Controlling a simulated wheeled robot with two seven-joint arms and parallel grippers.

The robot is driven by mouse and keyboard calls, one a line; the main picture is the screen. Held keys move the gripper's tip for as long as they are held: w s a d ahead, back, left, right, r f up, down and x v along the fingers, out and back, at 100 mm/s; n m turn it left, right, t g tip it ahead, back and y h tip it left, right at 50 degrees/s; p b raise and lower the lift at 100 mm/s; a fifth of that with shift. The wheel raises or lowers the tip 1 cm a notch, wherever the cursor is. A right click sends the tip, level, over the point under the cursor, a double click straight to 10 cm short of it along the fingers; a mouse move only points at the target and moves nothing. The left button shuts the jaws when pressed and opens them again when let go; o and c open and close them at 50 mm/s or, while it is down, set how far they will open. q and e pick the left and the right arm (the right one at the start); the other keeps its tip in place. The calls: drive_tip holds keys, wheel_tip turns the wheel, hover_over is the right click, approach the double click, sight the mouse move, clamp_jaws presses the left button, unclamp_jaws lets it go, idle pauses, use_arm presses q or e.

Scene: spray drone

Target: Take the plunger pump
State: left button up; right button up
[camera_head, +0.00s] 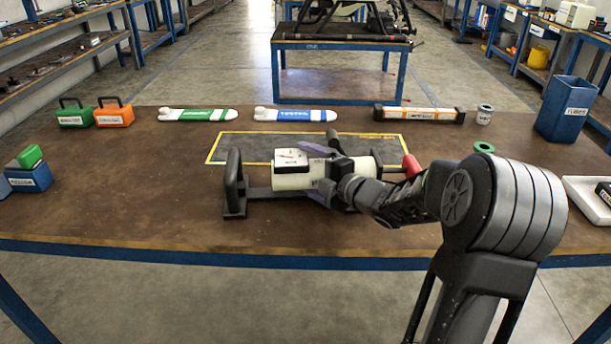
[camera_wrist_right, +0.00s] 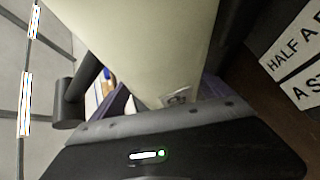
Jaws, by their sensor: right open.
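The plunger pump (camera_head: 292,177) is a cream-white cylinder with a red knob (camera_head: 411,165) at its right end. It lies across a dark stand (camera_head: 235,190) with an upright loop at the left. My right gripper (camera_head: 318,168) reaches in from the right, with one purple finger on the far side of the barrel and one on the near side. It is open around the barrel. In the right wrist view the barrel (camera_wrist_right: 140,40) fills the space between the fingers; contact cannot be told. My left gripper is not in view.
A yellow-bordered dark mat (camera_head: 240,147) lies behind the pump. Green and blue-labelled white bottles (camera_head: 197,115), an orange-labelled long case (camera_head: 418,114) and a grey cup (camera_head: 485,115) line the back. A blue bin (camera_head: 566,108) stands right. The table's front left is clear.

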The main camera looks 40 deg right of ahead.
drive_tip(key=shift+c, duration=0.2)
drive_tip(key=c, duration=1.7)
drive_tip(key=shift+r, duration=0.2)
